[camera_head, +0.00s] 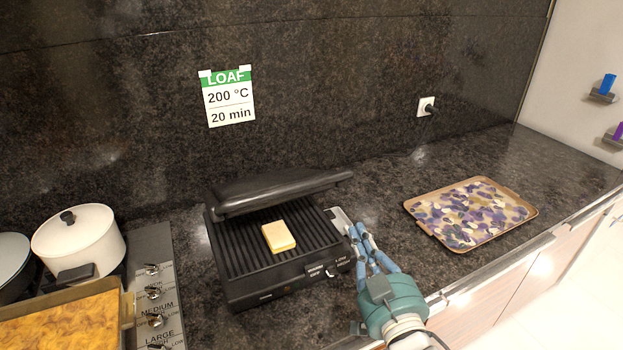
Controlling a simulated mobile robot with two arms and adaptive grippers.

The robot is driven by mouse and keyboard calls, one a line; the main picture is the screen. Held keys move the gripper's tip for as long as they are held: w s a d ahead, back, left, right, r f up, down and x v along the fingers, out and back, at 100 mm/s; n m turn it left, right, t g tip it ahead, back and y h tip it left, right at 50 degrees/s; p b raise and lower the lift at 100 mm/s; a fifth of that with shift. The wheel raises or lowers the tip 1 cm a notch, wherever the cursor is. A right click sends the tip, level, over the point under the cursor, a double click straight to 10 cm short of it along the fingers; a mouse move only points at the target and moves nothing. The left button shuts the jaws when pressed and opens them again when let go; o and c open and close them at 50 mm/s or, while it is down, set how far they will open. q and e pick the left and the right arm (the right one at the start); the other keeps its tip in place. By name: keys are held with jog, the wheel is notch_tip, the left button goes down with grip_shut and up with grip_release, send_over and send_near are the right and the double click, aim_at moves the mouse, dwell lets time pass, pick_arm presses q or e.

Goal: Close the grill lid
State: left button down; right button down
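The black grill (240,283) stands on the dark counter with its ridged lower plate exposed. Its lid (280,190) is raised at the back, tilted partly open above the plate. A pale yellow slab (278,236) lies on the ridges. A light metal piece (341,218) shows at the grill's right side. My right gripper (358,230), teal with bluish fingers, is at the grill's right front side, its fingertips close to that metal piece. Whether the fingers touch anything or how far apart they are is unclear. My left gripper is not in view.
A baking tray (433,233) with purple and white pieces lies on the right. A white pot (80,245), a dish of yellow food (65,322) and a knob panel (153,290) are on the left. A recipe card (228,97) and plugged socket (425,107) are on the wall.

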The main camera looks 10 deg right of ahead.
jog(key=a+r+n+t+y, duration=0.3)
jog(key=a+r+y, duration=0.2)
jog(key=a+r, duration=0.3)
notch_tip(320, 180, up, 5)
jog(key=p, duration=0.5)
send_over(307, 182)
jog(key=shift+r, duration=0.15)
jog(key=f, duration=0.1)
jog(key=s+f, duration=0.1)
jog(key=f, duration=0.2)
jog(key=shift+s+d+f, duration=0.15)
jog(key=shift+s+d, duration=0.1)
